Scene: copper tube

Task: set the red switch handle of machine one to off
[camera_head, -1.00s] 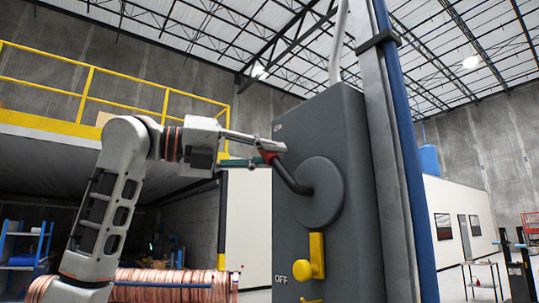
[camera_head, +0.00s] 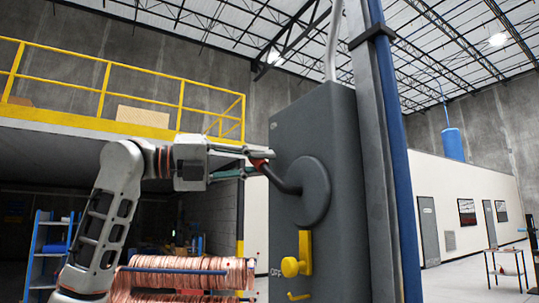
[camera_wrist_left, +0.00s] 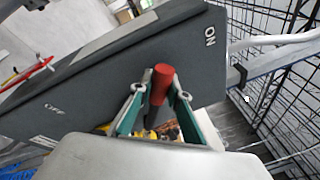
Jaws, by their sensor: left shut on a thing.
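The switch box (camera_head: 342,190) of machine one is a tall dark grey cabinet right of centre in the head view. A dark lever with a red handle end (camera_head: 259,164) reaches up and left from its round disc (camera_head: 314,190). My left gripper (camera_head: 258,161) comes in from the left and is shut on the red handle. In the left wrist view the red handle (camera_wrist_left: 161,84) stands between the two green-lined fingers (camera_wrist_left: 158,105). That view also shows the box face (camera_wrist_left: 100,82) with "ON" and "OFF" marks. My right gripper is not in view.
A yellow knob (camera_head: 297,262) sits on the box below the disc. A grey post and blue pipe (camera_head: 393,150) rise along the box's right side. Copper coils (camera_head: 185,275) lie low at the left, under a yellow-railed platform (camera_head: 120,88).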

